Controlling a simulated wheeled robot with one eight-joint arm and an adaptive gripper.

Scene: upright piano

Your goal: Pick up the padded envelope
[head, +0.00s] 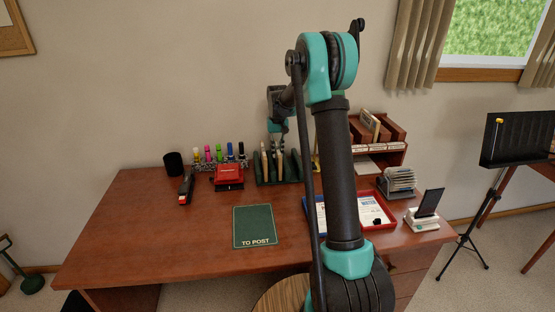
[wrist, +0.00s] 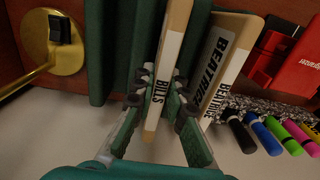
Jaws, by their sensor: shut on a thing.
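My gripper (wrist: 160,92) is shut on a thick tan envelope marked BILLS (wrist: 172,45), with one finger on each side of it. The envelope stands on edge between green dividers of the dark green rack (wrist: 112,45). I cannot tell whether it has lifted clear of its slot. A second tan envelope, marked BEATRICE (wrist: 232,48), stands beside it, close to the right finger. In the head view my gripper (head: 279,148) is over the rack (head: 265,182) at the back of the desk, partly hidden by my arm.
The desk (head: 150,235) carries a green TO POST mat (head: 255,226), clear on top. A red box (head: 229,176) and several markers (head: 219,153) stand left of the rack. A red tray (head: 372,208) and a wooden organizer (head: 392,155) are to the right. A brass base (wrist: 55,40) is near the rack.

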